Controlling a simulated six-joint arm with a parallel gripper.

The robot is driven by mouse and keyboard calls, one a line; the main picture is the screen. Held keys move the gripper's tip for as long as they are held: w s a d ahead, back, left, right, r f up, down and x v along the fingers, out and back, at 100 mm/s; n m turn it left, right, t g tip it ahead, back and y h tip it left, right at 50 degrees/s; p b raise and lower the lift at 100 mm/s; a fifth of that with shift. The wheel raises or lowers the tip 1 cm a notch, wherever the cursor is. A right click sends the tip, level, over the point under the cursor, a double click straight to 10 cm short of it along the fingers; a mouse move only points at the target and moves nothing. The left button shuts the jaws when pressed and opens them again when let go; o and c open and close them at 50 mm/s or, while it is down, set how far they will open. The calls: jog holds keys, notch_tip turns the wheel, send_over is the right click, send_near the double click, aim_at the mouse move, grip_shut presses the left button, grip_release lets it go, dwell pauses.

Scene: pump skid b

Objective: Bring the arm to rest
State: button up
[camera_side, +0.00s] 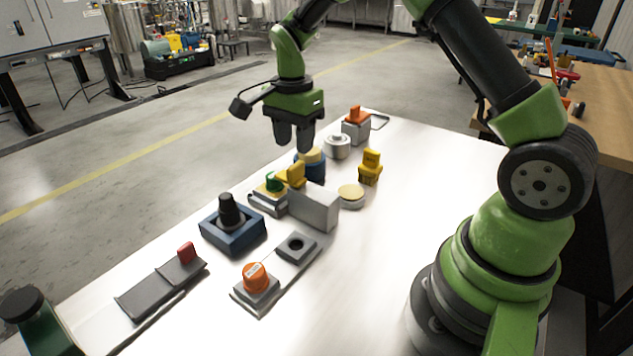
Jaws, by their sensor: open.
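My gripper (293,136) hangs from my green and black arm above the far half of the white table (400,240). Its dark fingers point down and it is open, with nothing seen between them. The fingertips are over a blue cylinder with a tan top (312,163), and the picture does not show clearly how high above it they are. My arm is bent, reaching from its base at the right across the table.
Near the gripper stand a yellow block (370,167), a grey-white cylinder (336,147), a grey box with orange top (356,127) and a grey block (314,207). Closer are a blue box with black knob (232,230) and an orange knob (256,277). The table's right part is clear.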

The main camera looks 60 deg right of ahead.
dwell(0.3)
jog(key=s+a+r+n+t+y, duration=0.1)
jog(key=s+a+r+n+t, duration=0.15)
jog(key=s+r+n, duration=0.4)
jog(key=s+a+r+n+t, duration=0.2)
jog(key=s+a+r+n, duration=0.15)
jog(key=s+r, duration=0.5)
jog(key=s+a+r+n+t+y, duration=0.1)
jog(key=s+a+n+t, duration=0.1)
jog(key=s+n, duration=0.2)
jog(key=shift+s+a+r+t, duration=0.2)
jog(key=shift+s+a+t, duration=0.15)
jog(key=shift+s, duration=1)
